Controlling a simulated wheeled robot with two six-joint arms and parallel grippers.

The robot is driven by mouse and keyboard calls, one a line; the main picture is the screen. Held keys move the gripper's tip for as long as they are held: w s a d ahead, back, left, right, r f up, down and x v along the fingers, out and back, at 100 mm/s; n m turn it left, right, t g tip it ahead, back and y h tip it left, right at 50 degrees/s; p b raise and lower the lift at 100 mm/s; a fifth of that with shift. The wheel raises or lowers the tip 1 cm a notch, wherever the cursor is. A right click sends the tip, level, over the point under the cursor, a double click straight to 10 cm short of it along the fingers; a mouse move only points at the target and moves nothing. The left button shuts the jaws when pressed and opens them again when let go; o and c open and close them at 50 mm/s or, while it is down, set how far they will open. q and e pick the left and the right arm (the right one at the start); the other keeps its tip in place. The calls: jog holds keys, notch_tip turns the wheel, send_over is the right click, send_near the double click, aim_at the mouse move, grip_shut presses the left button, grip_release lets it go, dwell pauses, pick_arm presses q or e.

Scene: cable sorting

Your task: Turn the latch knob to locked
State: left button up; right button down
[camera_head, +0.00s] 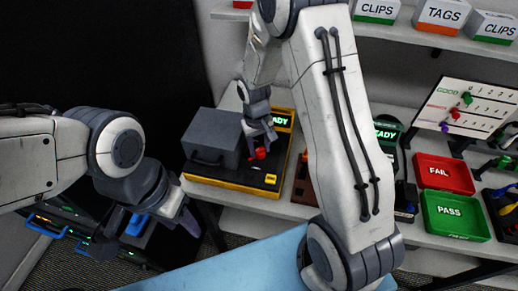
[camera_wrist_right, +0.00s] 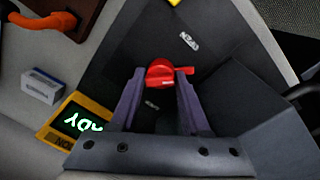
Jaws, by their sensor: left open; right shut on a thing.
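The red latch knob (camera_wrist_right: 160,72) sits on the dark top face of the yellow-edged device (camera_head: 232,183). In the right wrist view its pointer tip extends to the right, past the finger. My right gripper (camera_wrist_right: 159,85) has its two purple fingers on either side of the knob, shut on it. In the head view the same gripper (camera_head: 262,148) reaches down to the knob (camera_head: 257,154), beside the device's grey lidded box (camera_head: 212,139). My left gripper (camera_head: 183,215) is open and empty, away from the device.
A lit green display (camera_wrist_right: 82,123) shows on the device's edge. Red FAIL (camera_head: 444,172) and green PASS (camera_head: 456,215) trays stand right on the bench. CLIPS and TAGS bins (camera_head: 442,15) line the shelf above. A blue surface (camera_head: 220,268) lies in front.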

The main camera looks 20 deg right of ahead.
jog(key=m, duration=0.4)
jog(key=shift+a+m+b, duration=0.1)
jog(key=shift+m+b, duration=0.2)
jog(key=shift+b, duration=0.1)
jog(key=shift+w+m, duration=0.1)
jog(key=shift+m, duration=2.2)
jog(key=shift+c, duration=2.2)
grip_release()
jog(key=shift+r, duration=0.15)
notch_tip(320, 180, up, 10)
jog(key=b, duration=0.1)
jog(key=shift+w+a, duration=0.15)
jog(key=shift+w, duration=0.1)
jog(key=shift+r, duration=0.1)
